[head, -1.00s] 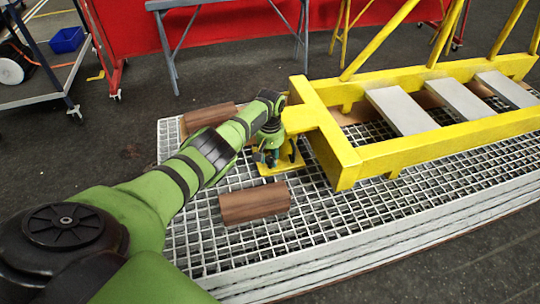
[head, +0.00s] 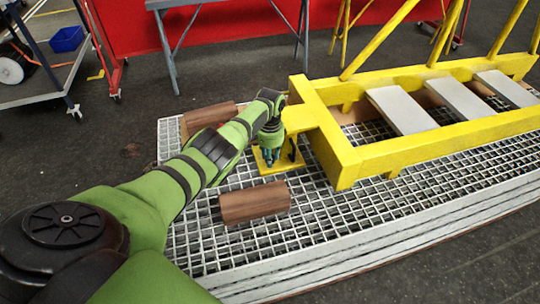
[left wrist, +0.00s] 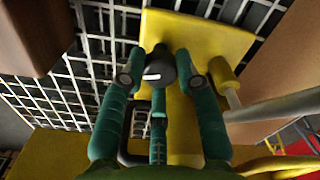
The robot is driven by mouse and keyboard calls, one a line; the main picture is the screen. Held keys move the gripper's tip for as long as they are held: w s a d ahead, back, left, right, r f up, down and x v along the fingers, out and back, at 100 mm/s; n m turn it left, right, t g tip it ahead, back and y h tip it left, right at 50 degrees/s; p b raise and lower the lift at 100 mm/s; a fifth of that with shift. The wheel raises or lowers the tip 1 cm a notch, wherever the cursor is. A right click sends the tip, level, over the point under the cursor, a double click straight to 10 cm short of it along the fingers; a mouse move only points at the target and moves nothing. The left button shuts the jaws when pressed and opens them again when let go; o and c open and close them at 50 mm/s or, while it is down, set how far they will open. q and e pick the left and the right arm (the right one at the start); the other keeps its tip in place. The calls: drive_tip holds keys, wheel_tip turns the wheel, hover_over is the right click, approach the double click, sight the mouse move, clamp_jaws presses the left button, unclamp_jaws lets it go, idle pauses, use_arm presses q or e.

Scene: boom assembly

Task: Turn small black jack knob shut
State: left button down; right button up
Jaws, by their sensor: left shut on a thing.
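The small black jack knob (left wrist: 157,66) shows in the left wrist view between the fingertips of my left gripper (left wrist: 160,78). The green fingers are closed around it, touching from both sides, and a light mark shows on its face. The yellow jack (left wrist: 212,38) lies behind the knob, with its base plate (head: 284,164) on the grating in the head view. There, my left gripper (head: 270,157) points down at the jack, just left of the yellow frame's end. The fingers and wrist hide the knob in the head view. My right gripper is out of view.
A wooden block (head: 255,203) lies on the grating in front of the jack, and another (head: 209,118) lies behind my left arm. The large yellow frame (head: 345,166) stands to the right. The grating (head: 320,225) is clear in front.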

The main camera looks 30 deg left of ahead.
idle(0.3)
use_arm(q)
drive_tip(key=c, duration=0.9)
unclamp_jaws()
